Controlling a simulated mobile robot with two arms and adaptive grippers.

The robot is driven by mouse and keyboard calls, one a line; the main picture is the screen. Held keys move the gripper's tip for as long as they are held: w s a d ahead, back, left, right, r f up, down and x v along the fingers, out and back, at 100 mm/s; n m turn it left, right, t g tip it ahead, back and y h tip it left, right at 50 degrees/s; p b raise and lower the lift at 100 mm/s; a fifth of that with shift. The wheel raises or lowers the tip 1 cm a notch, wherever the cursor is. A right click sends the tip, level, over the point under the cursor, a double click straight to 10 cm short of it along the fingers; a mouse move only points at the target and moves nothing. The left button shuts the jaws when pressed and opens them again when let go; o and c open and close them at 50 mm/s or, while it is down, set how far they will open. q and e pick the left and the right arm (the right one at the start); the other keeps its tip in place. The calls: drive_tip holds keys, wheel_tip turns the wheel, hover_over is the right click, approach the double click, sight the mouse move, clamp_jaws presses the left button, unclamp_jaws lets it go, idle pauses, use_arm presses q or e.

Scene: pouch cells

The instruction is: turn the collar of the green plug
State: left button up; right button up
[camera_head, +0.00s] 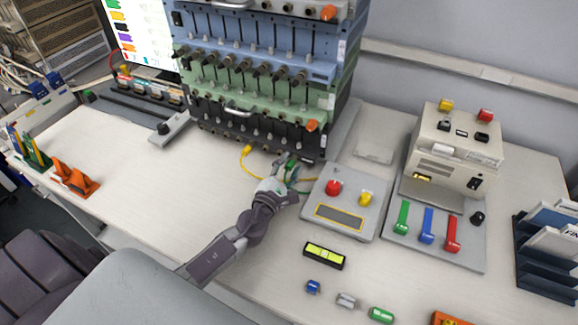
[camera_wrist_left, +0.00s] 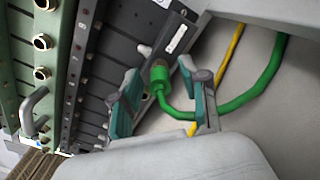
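My left gripper (camera_wrist_left: 163,88) is open, with one teal-padded finger on each side of the plug and gaps showing. In the head view my left gripper (camera_head: 289,172) is at the lower front of the rack, hiding most of the plug. I cannot tell how far the plug is seated. My right gripper is not in view.
The rack of modules (camera_head: 262,98) stands behind the gripper. A yellow cable (camera_head: 246,152) lies close by. A control box (camera_head: 343,203) with red and yellow knobs is just right. A black-and-yellow level-like block (camera_head: 324,256) lies in front.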

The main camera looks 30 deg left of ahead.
use_arm(q)
clamp_jaws()
drive_tip(key=shift+n, duration=0.3)
drive_tip(key=n+b, duration=0.1)
drive_tip(key=n, duration=0.2)
drive_tip(key=shift+f+n, duration=0.1)
drive_tip(key=shift+n, duration=0.3)
drive_tip(key=n+b, duration=0.1)
drive_tip(key=n, duration=0.4)
drive_tip(key=shift+b, duration=0.3)
drive_tip(key=n, duration=0.5)
drive_tip(key=shift+b, duration=0.4)
drive_tip(key=shift+n, duration=2.3)
drive_tip(key=shift+o, duration=0.8)
unclamp_jaws()
